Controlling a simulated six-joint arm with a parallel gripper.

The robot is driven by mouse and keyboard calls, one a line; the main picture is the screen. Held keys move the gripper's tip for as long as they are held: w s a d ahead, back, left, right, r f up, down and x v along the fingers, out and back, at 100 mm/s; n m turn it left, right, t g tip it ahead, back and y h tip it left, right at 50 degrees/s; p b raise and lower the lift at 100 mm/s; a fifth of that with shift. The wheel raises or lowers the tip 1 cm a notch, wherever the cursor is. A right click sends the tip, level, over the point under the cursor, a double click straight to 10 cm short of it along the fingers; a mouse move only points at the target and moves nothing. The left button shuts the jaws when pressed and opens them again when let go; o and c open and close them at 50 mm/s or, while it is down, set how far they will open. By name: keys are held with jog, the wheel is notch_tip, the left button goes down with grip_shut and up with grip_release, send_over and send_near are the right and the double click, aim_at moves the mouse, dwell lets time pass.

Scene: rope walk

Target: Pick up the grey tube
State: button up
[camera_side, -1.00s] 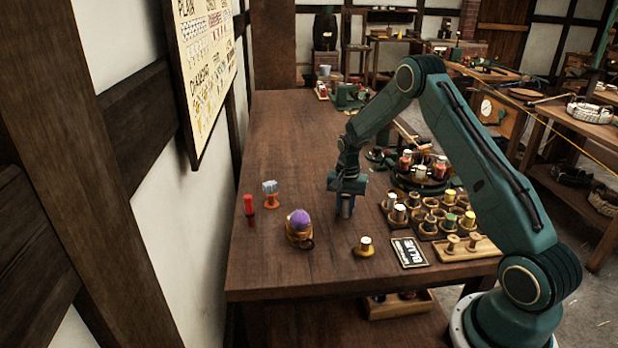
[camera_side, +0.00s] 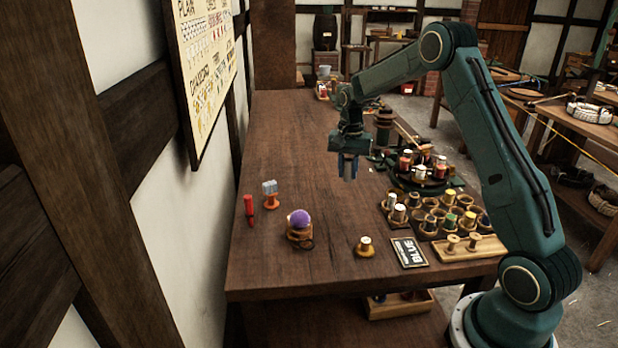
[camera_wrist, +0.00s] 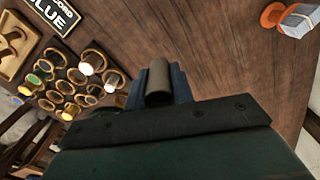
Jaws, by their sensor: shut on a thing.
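My gripper (camera_side: 348,166) is raised above the middle of the dark wooden table in the side view. Its jaws are shut on the grey tube, which shows end-on between the blue fingers in the wrist view. The grey tube (camera_wrist: 158,82) looks like a short hollow cylinder with a dark opening. In the side view the fingers mostly hide the tube, and clear table lies below it.
A purple ball on a wooden holder (camera_side: 299,226), a red tool (camera_side: 249,208) and an orange stand with a grey block (camera_side: 270,194) stand at left. A cup rack (camera_side: 440,215), a sign (camera_side: 409,252) and a carousel (camera_side: 420,175) are at right. The table (camera_side: 300,140) behind is clear.

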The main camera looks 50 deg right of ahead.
aim_at(348, 159)
notch_tip(348, 159, up, 8)
jog(key=shift+f, duration=0.25)
dwell(0.6)
